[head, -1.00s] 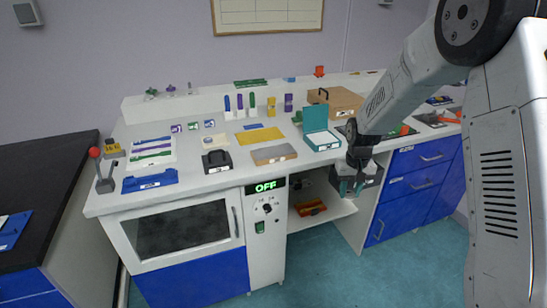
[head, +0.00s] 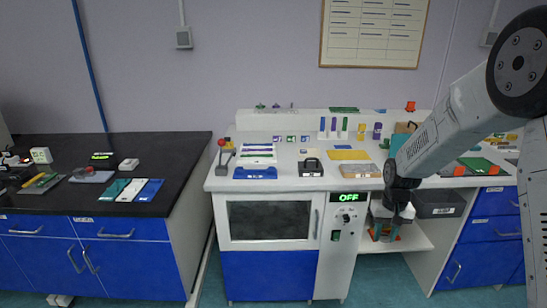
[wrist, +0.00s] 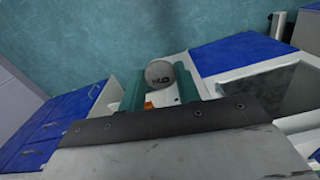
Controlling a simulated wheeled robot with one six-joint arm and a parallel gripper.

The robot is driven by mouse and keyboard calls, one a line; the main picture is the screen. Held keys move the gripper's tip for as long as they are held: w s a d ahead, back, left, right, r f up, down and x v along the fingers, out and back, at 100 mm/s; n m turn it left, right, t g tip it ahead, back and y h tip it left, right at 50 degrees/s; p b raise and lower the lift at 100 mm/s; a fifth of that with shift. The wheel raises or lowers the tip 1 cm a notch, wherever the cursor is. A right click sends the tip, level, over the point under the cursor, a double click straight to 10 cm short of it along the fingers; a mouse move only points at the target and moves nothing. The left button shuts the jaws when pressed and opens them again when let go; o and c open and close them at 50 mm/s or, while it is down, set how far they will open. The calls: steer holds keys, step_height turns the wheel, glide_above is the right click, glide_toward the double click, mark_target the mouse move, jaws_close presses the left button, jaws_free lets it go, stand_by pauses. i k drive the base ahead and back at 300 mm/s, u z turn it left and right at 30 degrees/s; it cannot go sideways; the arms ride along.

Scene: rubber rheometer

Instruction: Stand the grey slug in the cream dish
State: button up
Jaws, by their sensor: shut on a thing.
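My gripper (head: 386,231) hangs in front of the open shelf bay, to the right of the OFF panel. In the wrist view its teal fingers (wrist: 159,84) are shut on the grey slug (wrist: 159,71), whose round, marked end shows between them. The slug cannot be made out in the head view. I cannot pick out a cream dish in either view.
A black bench (head: 172,148) stands at the left, with three coloured cards (head: 133,190) and small devices. A white bench holds a red-knobbed lever (head: 221,152), a blue tray (head: 255,173) and a black-handled block (head: 311,168). Floor shows below my gripper.

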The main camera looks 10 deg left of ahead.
mark_target(313, 153)
steer(key=u, duration=1.75)
steer(key=i, duration=1.05)
steer(key=z, duration=1.25)
